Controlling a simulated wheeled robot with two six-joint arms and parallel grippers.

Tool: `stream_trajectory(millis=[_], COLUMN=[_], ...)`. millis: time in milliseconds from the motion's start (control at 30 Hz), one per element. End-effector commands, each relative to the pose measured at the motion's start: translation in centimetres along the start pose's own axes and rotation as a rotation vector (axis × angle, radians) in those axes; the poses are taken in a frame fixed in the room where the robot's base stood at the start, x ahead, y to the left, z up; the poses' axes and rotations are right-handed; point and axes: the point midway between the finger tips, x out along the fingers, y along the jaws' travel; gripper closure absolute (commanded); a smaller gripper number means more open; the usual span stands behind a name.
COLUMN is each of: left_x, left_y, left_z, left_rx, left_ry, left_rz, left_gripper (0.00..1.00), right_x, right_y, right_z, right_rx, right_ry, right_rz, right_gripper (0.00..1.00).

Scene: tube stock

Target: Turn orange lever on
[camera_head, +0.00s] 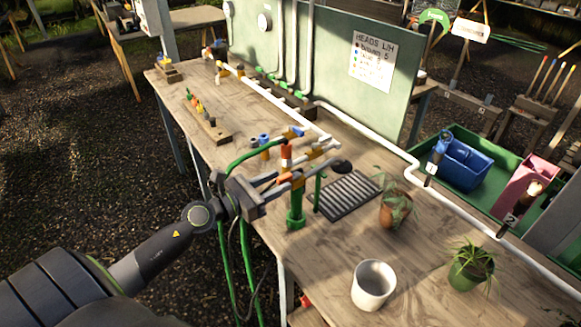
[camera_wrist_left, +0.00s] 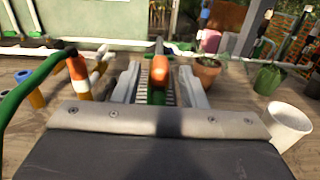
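An orange lever end (camera_wrist_left: 160,70) sits on top of a green upright fitting (camera_head: 296,208) at the near edge of the bench. My left gripper (camera_wrist_left: 160,88) is open in the left wrist view, with one finger on each side of the orange end and gaps visible. In the head view the left gripper (camera_head: 290,182) reaches in over the bench edge, and its fingers partly hide the lever. A second orange piece with a white band (camera_head: 286,154) stands upright to the left; it also shows in the left wrist view (camera_wrist_left: 77,68). My right gripper is not in view.
A green hose (camera_wrist_left: 30,85) arches at the left of the wrist view. Blue-topped taps (camera_head: 264,140) and white pipe (camera_head: 350,149) lie beyond. A dark grate (camera_head: 346,196), a terracotta pot (camera_head: 392,213) and a white cup (camera_head: 373,284) stand to the right on the wooden bench.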

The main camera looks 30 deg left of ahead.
Motion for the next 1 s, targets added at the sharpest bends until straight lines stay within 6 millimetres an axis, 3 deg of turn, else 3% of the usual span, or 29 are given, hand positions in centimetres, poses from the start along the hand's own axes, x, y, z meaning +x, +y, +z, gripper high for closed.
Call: stream_trajectory(millis=[300, 700, 1000], left_x=[4.1, 4.8, 4.8], left_y=[0.0, -0.1, 0.0], left_z=[0.1, 0.0, 0.0], left_rx=[-0.002, -0.001, 0.0], left_ry=[-0.001, 0.001, 0.001], left_rz=[0.0, -0.001, -0.001], left_gripper=[0.62, 0.62, 1.0], right_x=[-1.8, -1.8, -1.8], right_y=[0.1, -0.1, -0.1], right_z=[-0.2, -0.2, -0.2], right_rx=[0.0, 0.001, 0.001], right_ry=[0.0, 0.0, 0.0], right_rz=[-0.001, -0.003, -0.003], right_gripper=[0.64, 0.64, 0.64])
